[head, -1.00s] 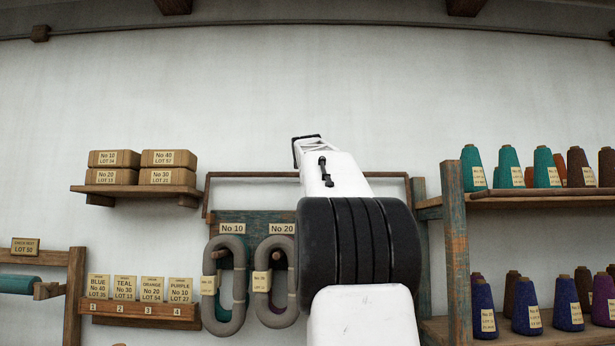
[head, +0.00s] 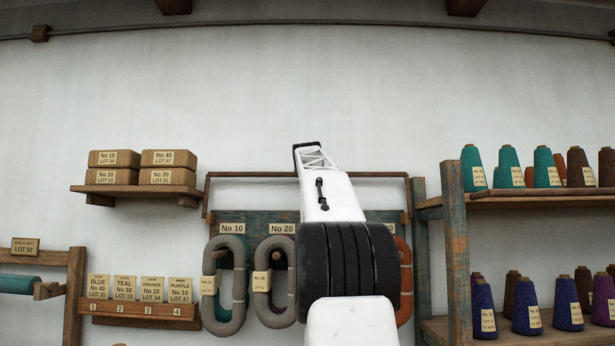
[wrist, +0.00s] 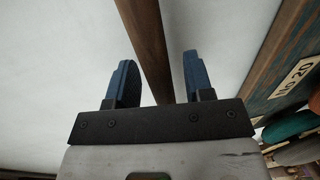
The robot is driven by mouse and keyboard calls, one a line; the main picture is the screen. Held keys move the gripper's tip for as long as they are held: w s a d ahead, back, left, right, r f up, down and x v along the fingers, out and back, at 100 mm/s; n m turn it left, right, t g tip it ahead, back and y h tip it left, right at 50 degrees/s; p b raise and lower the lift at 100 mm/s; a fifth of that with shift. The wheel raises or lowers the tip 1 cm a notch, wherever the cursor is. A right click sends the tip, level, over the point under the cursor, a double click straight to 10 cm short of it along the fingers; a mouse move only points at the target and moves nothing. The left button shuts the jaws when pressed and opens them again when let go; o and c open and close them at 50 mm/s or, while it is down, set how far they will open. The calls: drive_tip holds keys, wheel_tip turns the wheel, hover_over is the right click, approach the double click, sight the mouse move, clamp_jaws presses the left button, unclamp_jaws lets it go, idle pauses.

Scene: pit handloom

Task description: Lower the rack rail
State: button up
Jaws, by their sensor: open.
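The rack rail (head: 252,174) is a thin brown wooden bar. It runs level above the hank rack (head: 258,216), with short side arms going down at both ends. My arm covers its middle in the head view, and my gripper is hidden there. In the wrist view my gripper (wrist: 158,70) is open, with its two blue fingers apart. The rail (wrist: 150,45) runs between the fingers in that picture, with a gap on each side. I see no grip on it, and I cannot tell its exact depth between the fingertips.
Grey hanks (head: 224,290) hang on pegs below the rail, and an orange hank (head: 404,280) shows right of my arm. A box shelf (head: 140,188) is at left. A cone shelf (head: 540,195) with a blue-brown post (head: 455,250) stands at right.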

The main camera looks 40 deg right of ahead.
clamp_jaws()
drive_tip(key=shift+s+a, duration=0.1)
drive_tip(key=shift+s, duration=0.05)
idle(0.4)
